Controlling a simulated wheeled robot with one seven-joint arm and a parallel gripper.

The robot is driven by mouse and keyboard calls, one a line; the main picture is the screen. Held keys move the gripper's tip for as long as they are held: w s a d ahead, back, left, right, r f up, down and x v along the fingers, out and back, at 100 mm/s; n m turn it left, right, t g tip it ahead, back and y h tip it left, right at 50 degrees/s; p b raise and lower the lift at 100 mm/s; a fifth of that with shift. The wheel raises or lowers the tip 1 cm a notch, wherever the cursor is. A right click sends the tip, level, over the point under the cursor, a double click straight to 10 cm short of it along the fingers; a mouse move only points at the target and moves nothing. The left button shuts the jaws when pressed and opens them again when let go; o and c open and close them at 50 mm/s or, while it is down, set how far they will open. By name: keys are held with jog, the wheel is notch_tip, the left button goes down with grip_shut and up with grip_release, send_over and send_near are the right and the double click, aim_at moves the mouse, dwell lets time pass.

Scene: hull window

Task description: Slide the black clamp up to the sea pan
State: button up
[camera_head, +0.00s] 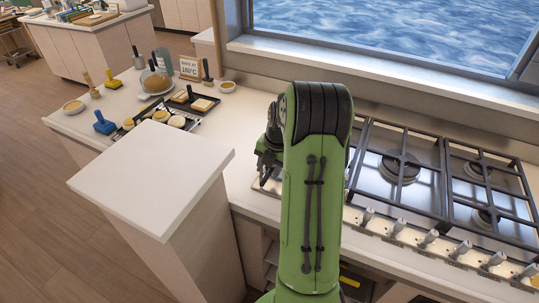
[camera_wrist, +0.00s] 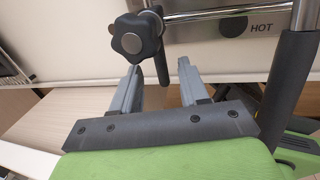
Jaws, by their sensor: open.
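The black clamp shows in the wrist view as a dark lobed knob (camera_wrist: 136,36) with a metal centre, at a horizontal metal rod. My gripper (camera_wrist: 158,76) is open and empty, its two grey fingers pointing toward the knob from below in that view. I cannot tell whether a finger touches it. In the head view my green arm covers the left part of the stove, and the dark wrist parts show just left of it. The clamp cannot be made out there. I cannot identify the sea pan in either view.
The gas stove (camera_head: 418,168) has black grates and a row of front knobs. A white-topped block (camera_head: 155,175) stands at front left. Trays with food (camera_head: 170,121) and small tools lie on the counter. A steel panel marked HOT (camera_wrist: 243,22) lies behind the rod.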

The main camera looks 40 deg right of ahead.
jog(key=r+p, duration=0.1)
jog(key=r, duration=0.1)
jog(key=s+r+p, duration=0.1)
jog(key=r, duration=0.2)
jog(key=shift+d, duration=0.15)
dwell(0.3)
